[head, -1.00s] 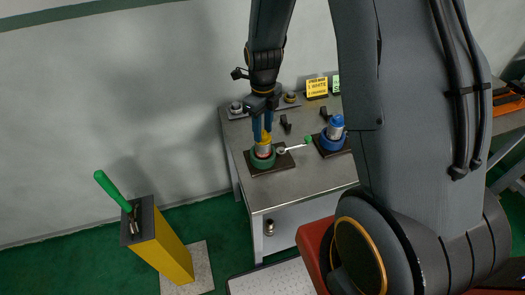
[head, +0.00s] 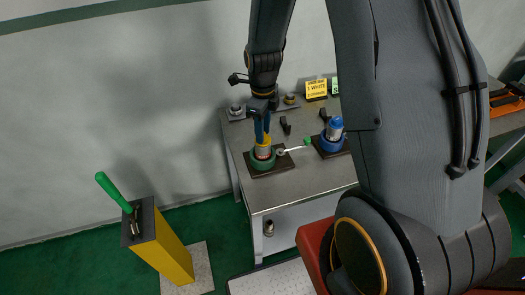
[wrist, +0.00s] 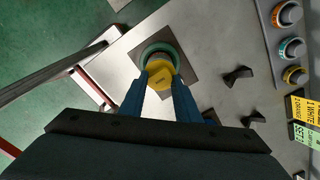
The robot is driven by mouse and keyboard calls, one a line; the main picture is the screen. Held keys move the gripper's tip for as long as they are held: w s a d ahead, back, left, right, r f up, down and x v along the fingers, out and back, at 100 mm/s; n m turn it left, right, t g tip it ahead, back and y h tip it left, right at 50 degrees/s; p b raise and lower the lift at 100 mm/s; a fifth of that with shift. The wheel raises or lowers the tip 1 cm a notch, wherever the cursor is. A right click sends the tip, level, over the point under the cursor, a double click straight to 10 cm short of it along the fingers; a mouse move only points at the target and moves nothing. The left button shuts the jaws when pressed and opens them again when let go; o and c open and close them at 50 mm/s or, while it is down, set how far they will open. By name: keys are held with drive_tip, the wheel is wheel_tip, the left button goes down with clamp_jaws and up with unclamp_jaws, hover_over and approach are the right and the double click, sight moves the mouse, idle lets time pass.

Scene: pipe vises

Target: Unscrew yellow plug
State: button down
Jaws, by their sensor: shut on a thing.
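The yellow plug (head: 264,141) sits on top of a metal pipe (head: 263,152) that stands upright in the green vise (head: 262,163). My gripper (head: 263,134) points down, with its blue fingers shut on the yellow plug. In the wrist view the yellow plug (wrist: 161,75) lies between the fingertips (wrist: 160,86), with the green ring of the vise (wrist: 146,53) behind it. The fingers hide the sides of the plug. I cannot tell whether it is still in the thread.
A blue vise (head: 331,144) with a blue-topped pipe stands to the right. A handle with a green end lies between the vises. A yellow sign (head: 316,87) stands at the table's back. A yellow pedestal (head: 164,250) with a green-handled tool (head: 116,192) is at left.

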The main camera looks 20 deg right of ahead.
drive_tip(key=n, duration=0.7)
drive_tip(key=shift+n, duration=0.3)
drive_tip(key=n, duration=0.4)
drive_tip(key=n, duration=0.2)
drive_tip(key=shift+n, duration=0.4)
drive_tip(key=c, duration=2)
unclamp_jaws()
drive_tip(key=shift+n, duration=0.3)
drive_tip(key=c, duration=0.5)
drive_tip(key=shift+r, duration=0.1)
drive_tip(key=shift+r, duration=0.7)
